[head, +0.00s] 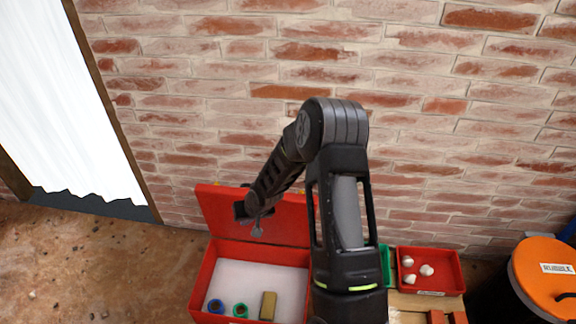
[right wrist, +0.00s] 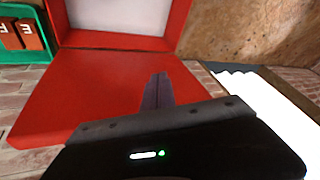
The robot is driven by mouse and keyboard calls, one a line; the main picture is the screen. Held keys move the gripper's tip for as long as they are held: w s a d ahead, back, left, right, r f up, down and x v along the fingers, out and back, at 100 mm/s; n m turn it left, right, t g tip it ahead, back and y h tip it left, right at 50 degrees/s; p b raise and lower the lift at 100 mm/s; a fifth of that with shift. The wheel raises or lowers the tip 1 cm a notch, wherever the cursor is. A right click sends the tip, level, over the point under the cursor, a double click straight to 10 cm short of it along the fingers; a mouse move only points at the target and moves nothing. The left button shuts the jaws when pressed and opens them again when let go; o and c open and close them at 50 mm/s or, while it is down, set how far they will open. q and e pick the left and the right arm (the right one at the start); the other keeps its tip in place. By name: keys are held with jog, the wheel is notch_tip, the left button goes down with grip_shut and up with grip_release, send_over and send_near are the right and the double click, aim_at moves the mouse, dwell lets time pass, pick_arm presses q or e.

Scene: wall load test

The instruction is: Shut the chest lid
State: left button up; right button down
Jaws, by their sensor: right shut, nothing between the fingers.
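The red chest (head: 204,275) stands open against the brick wall, with a pale floor inside. Its red lid (head: 216,208) is raised and leans back toward the wall. My right gripper (head: 257,229) is shut and empty, in front of the lid's inner face and above the chest opening. In the right wrist view the lid (right wrist: 85,90) fills the middle behind my shut fingers (right wrist: 156,92), and the chest's walls (right wrist: 115,40) show at the top. I cannot tell whether the fingertips touch the lid. My left gripper is not in view.
In the chest lie a blue ring (head: 216,306), a green ring (head: 240,310) and a tan block (head: 268,305). To the right are a red tray (head: 440,288) with white pieces and an orange-lidded bin (head: 545,275). A white curtain (head: 60,100) hangs left.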

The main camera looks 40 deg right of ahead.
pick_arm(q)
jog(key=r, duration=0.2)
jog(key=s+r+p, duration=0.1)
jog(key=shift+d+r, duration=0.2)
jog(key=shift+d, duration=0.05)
pick_arm(e)
jog(key=d+r+m+g+h, duration=0.1)
jog(key=d+r+m+h, duration=0.1)
jog(key=d+r, duration=0.3)
jog(key=d+r+m+g+h, duration=0.1)
jog(key=d+r, duration=0.5)
jog(key=d, duration=0.7)
jog(key=shift+r+m+h, duration=0.3)
jog(key=shift+m+h, duration=0.2)
jog(key=shift+m, duration=0.5)
jog(key=shift+s+a+f, duration=0.1)
jog(key=x, duration=1)
jog(key=s+a, duration=0.2)
jog(key=a, duration=0.1)
jog(key=shift+s+a+f, duration=0.1)
jog(key=shift+s+a, duration=0.05)
jog(key=shift+s, duration=0.2)
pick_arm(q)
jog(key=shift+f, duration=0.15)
